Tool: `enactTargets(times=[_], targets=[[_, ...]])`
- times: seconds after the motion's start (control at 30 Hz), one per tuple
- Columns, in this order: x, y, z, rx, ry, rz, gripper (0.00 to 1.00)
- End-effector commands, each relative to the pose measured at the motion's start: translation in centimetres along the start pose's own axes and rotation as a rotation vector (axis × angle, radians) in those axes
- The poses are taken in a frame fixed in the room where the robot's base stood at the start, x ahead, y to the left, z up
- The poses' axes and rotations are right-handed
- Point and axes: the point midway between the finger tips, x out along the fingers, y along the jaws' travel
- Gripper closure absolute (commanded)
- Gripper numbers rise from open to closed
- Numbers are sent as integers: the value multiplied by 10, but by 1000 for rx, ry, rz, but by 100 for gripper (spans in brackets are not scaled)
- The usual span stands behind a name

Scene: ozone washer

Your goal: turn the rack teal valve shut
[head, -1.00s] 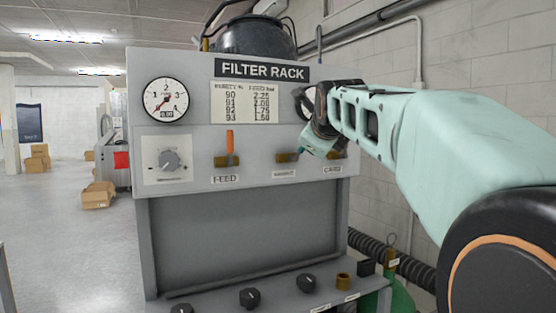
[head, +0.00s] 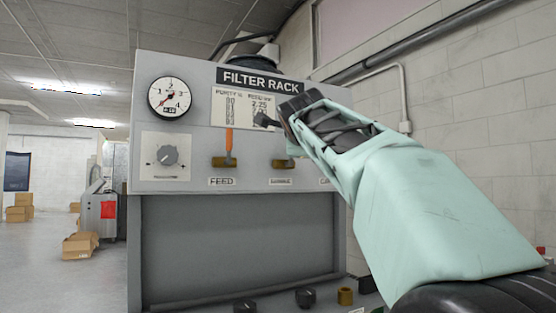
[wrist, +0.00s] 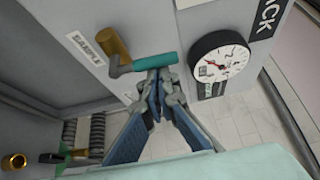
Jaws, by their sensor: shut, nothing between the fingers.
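The teal valve handle (wrist: 155,62) shows in the wrist view, extending from a brass valve body (wrist: 115,45) beside a label that seems to read SAMPLE. The handle runs roughly upward along the rack panel. My gripper (wrist: 159,76) is shut and empty, its blue fingertips right beside the handle; I cannot tell if they touch it. In the head view my gripper (head: 272,118) is in front of the panel of the filter rack (head: 230,240) and hides most of the teal handle. The middle brass body (head: 282,164) shows just below it.
An orange-handled FEED valve (head: 229,145) stands upright left of my gripper. A gauge (head: 170,97) and a grey knob (head: 167,156) are further left. Another gauge (wrist: 219,58) is close to my fingers in the wrist view.

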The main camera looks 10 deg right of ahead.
Motion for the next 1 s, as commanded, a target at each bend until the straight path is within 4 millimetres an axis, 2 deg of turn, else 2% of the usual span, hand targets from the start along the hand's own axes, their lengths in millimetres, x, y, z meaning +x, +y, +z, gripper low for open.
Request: enactTargets(times=[0.77,1.0], targets=[[-1,0,3,-46,-2,-26,100],[1,0,-4,-45,-1,-26,100]])
